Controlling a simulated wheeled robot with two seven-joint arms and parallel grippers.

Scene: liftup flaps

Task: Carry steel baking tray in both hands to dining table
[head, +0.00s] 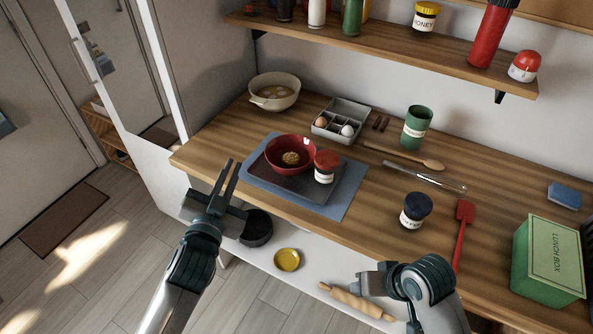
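The dark steel baking tray (341,192) lies flat on a blue mat (333,210) near the front edge of the wooden counter. A red bowl (283,146) with something brown in it and a red-lidded jar (325,168) stand on the tray. My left gripper (232,168) is in front of the counter, left of the tray and apart from it, its two fingers pointing up with a gap between them and nothing held. My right gripper (362,280) is low in front of the counter, apart from the tray; its finger opening is unclear. No dining table is visible.
The counter (365,240) also holds a dark-lidded jar (415,212), an egg box (341,120), a cream bowl (274,95), a red spatula (463,225) and a green lunch box (548,260). A shelf hangs above. A rolling pin (355,300) lies below. Open floor is at left.

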